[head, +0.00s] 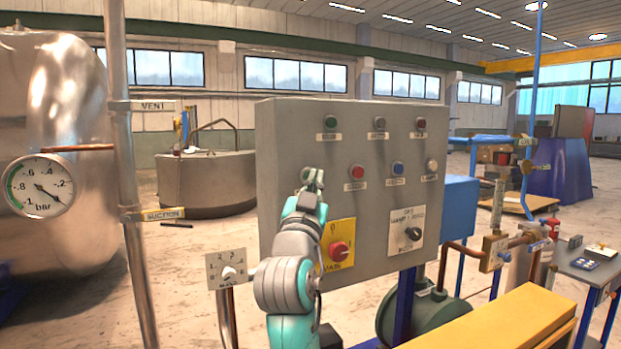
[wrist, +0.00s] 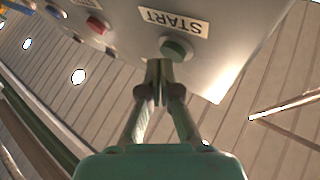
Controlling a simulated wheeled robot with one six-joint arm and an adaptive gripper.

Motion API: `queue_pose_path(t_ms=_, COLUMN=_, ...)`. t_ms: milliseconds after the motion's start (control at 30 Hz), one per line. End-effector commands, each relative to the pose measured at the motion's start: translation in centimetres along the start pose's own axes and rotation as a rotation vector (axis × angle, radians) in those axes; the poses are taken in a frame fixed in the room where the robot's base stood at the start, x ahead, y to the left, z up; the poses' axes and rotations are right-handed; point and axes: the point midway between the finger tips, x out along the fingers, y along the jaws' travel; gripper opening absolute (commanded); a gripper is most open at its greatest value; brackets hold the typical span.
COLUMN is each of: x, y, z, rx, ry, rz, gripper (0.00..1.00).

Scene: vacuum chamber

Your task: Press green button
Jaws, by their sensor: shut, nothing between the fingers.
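In the wrist view the green button (wrist: 176,48) sits beside an upside-down START label (wrist: 174,22). I cannot tell the exact gap between the tips and the panel.
A red button (head: 356,171), a blue button (head: 397,168) and other buttons share the panel. A red rotary switch (head: 339,251) on a yellow plate is lower down, near my arm. A pressure gauge (head: 40,186) and pipe (head: 125,160) stand at the left.

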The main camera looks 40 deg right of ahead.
Motion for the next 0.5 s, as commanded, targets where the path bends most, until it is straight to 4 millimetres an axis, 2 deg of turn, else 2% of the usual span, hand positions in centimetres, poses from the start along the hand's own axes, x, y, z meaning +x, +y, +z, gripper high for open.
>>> queue_pose_path(t_ms=500, x=0.37, y=-0.26, z=0.25, rx=0.000, ry=0.000, rz=0.000, gripper=0.00)
